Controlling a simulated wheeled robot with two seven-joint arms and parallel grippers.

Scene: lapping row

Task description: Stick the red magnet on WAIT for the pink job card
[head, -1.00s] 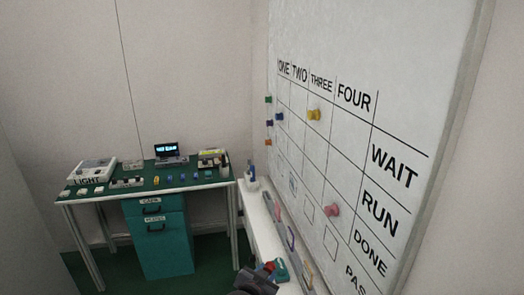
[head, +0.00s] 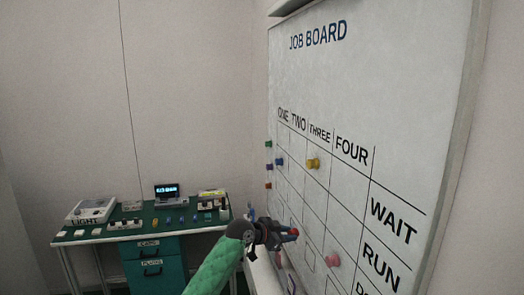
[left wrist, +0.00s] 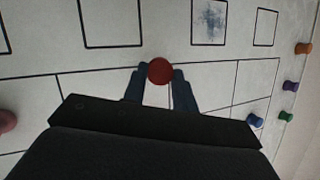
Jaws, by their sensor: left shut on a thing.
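My left gripper (head: 288,236) is in front of the lower part of the job board (head: 330,90). It is shut on the red magnet (head: 294,231). In the left wrist view the red magnet (left wrist: 160,71) sits between the fingertips (left wrist: 160,82), facing the board grid (left wrist: 75,85); I cannot tell whether it touches. The word WAIT (head: 391,221) labels the top row at the right. Columns are headed ONE to FOUR. I cannot make out a pink job card. My right gripper is not in view.
On the board are a blue magnet (head: 279,162), a yellow magnet (head: 313,163) and a pink magnet (head: 333,259). Green (head: 268,144), purple (head: 268,167) and orange (head: 268,186) magnets line its left edge. A green-topped workbench (head: 150,228) stands at the back left.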

